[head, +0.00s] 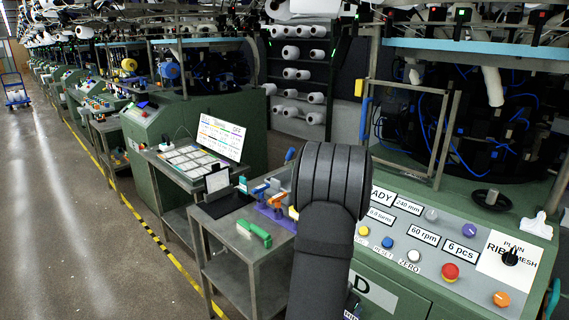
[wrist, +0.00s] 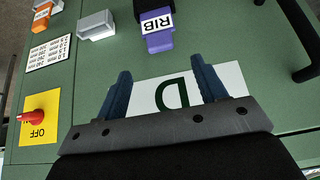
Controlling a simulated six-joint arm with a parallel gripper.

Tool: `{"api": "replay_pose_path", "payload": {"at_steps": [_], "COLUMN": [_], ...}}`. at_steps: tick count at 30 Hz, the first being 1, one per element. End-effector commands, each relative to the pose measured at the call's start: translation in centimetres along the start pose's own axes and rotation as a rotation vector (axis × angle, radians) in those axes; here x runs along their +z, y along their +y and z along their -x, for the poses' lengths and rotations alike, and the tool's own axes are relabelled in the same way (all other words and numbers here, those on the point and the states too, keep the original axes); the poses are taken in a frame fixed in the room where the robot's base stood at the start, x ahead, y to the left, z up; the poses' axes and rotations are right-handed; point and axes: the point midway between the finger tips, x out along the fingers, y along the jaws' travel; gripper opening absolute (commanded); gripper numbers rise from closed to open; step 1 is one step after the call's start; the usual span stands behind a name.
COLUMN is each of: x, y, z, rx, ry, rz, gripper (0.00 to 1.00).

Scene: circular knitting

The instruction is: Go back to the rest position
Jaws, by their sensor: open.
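My gripper (wrist: 164,82) shows in the wrist view with its two dark blue fingers spread apart and nothing between them. It faces the green front of the machine, over a white plate with a letter D (wrist: 174,97). A purple block marked RIB (wrist: 158,40) sits just above the fingers in that view, apart from them. In the head view my dark arm stands in front of the machine's control panel (head: 425,245), and my gripper is hidden there.
A red switch on a yellow OFF plate (wrist: 40,118) and a dark handle (wrist: 300,35) are on the machine front.

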Motion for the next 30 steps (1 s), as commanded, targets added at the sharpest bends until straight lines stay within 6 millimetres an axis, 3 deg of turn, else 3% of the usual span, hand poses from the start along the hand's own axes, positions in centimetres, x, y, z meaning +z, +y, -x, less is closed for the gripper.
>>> {"api": "replay_pose_path", "payload": {"at_steps": [20,30], "x": [0.1,-1.7], "y": [0.1,0.0], "z": [-9.7,-6.7], "rx": [0.001,0.000], "ry": [-0.002,0.001], "rz": [-0.001,-0.002], "gripper": [0.65,0.65]}}
